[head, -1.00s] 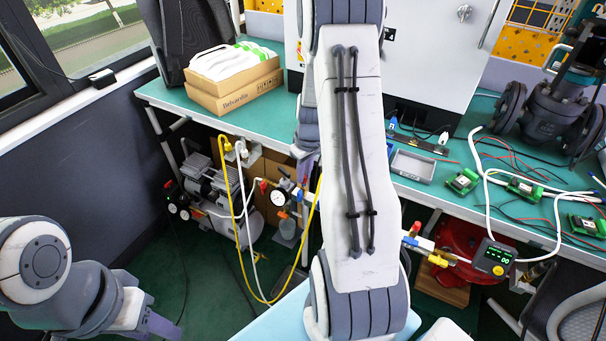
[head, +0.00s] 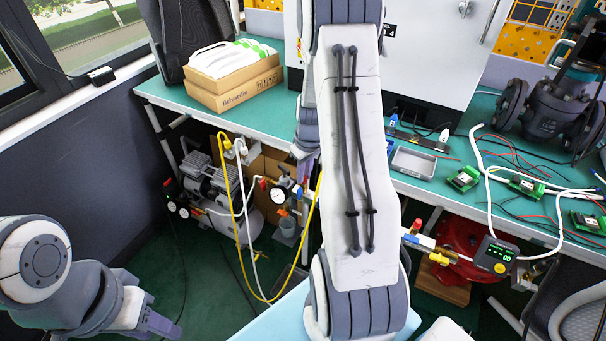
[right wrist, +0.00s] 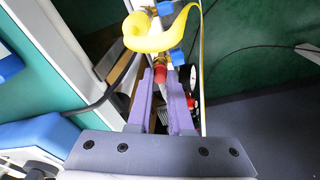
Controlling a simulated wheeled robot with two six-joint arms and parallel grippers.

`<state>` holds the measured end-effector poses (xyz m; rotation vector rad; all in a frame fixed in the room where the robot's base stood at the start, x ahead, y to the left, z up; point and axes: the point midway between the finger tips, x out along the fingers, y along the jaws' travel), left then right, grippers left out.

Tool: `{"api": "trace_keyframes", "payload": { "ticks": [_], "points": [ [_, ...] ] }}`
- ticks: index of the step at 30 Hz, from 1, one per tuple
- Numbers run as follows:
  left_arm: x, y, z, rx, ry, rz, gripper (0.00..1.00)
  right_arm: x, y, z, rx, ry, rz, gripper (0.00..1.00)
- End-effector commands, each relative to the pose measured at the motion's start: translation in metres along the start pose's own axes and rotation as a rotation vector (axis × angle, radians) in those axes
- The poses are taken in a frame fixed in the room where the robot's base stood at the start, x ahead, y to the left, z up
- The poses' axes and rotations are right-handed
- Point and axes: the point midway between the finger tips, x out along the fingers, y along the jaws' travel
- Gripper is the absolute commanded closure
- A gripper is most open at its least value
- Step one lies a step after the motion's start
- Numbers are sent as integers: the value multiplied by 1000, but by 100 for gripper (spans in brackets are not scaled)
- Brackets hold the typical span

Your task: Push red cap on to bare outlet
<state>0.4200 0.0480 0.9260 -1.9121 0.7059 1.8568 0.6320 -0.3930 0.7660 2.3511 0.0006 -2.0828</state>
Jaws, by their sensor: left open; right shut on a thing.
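In the right wrist view the red cap (right wrist: 159,74) sits at the tips of my right gripper (right wrist: 167,80), whose purple fingers are shut on it. Blue fittings (right wrist: 177,57) and a yellow coiled hose (right wrist: 148,34) lie just beyond the fingertips. I cannot tell whether the cap touches an outlet; the bare outlet is not clearly visible. In the head view my right gripper (head: 305,166) is mostly hidden behind my arm, close to the air fittings with a round gauge (head: 278,197). My left gripper (head: 163,323) is open and empty at the lower left.
A compressor (head: 205,180) stands under the green bench (head: 160,92), with yellow and white hoses hanging beside it. Boxes (head: 235,88), a grey tray (head: 414,162), circuit boards and a flanged valve (head: 550,110) are on the bench. Floor near my left gripper is clear.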

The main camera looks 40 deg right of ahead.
Motion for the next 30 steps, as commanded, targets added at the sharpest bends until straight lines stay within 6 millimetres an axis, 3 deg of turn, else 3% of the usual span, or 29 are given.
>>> {"api": "trace_keyframes", "payload": {
  "ticks": [1,3,12,16,30],
  "points": [
    [0,0,0,0,0,0,57,1,0,0,0,0,0,74],
    [0,0,0,0,0,0,57,0,0,0,0,0,0,48],
    [0,0,0,0,0,0,57,0,0,0,0,0,0,47],
    [-1,0,0,0,0,0,57,-9,0,-1,0,2,2,47],
    [-9,1,0,0,0,0,57,-93,0,1,0,3,2,47]
  ]
}}
